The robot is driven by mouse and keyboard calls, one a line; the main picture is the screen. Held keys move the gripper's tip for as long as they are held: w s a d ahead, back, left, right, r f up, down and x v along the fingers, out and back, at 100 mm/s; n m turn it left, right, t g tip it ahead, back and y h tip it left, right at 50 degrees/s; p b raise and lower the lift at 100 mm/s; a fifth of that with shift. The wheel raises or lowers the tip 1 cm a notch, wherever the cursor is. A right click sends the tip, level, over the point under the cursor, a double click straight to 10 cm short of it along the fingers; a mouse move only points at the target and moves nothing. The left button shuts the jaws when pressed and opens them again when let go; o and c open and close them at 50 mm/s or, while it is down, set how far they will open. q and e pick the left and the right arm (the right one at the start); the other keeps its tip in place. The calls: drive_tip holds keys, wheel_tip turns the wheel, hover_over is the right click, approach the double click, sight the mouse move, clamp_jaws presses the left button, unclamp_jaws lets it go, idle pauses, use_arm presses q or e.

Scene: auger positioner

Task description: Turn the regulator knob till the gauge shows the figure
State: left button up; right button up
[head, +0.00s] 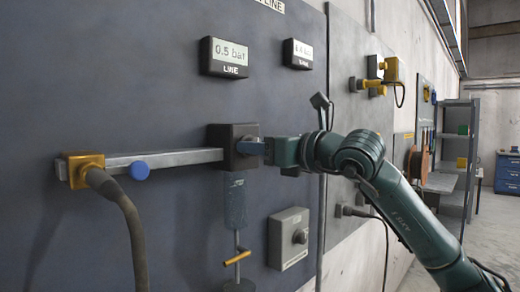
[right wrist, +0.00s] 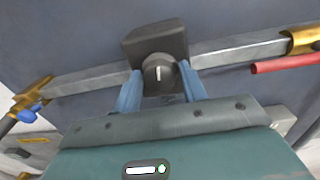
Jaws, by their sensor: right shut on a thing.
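The regulator is a dark square block (head: 222,148) on a grey pipe. Its round dark knob (right wrist: 158,73) with a white pointer mark shows in the right wrist view; the mark points nearly straight up. My right gripper (head: 256,148) is shut on the knob, with its blue fingers on either side in the wrist view (right wrist: 162,84). In the head view the gripper mostly hides the knob. The gauge (head: 225,57) above it, labelled LINE, reads 0.5 bar. I do not see my left gripper.
A second small display (head: 297,53) hangs to the right; its reading is unclear. The pipe (head: 165,160) carries a blue knob (head: 140,171) and ends in a brass fitting (head: 80,170) with a hose.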

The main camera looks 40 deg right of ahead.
use_arm(q)
drive_tip(key=shift+w+d+f+b, duration=0.1)
drive_tip(key=shift+d+f+b, duration=0.15)
drive_tip(key=shift+f+b, duration=0.8)
use_arm(e)
drive_tip(key=shift+f+m+b, duration=0.1)
drive_tip(key=shift+m+b, duration=0.25)
drive_tip(key=shift+m, duration=6.15)
use_arm(q)
drive_tip(key=shift+r, duration=0.3)
use_arm(e)
drive_tip(key=shift+t+h, duration=0.3)
drive_tip(key=o, duration=0.8)
drive_tip(key=shift+s, duration=0.1)
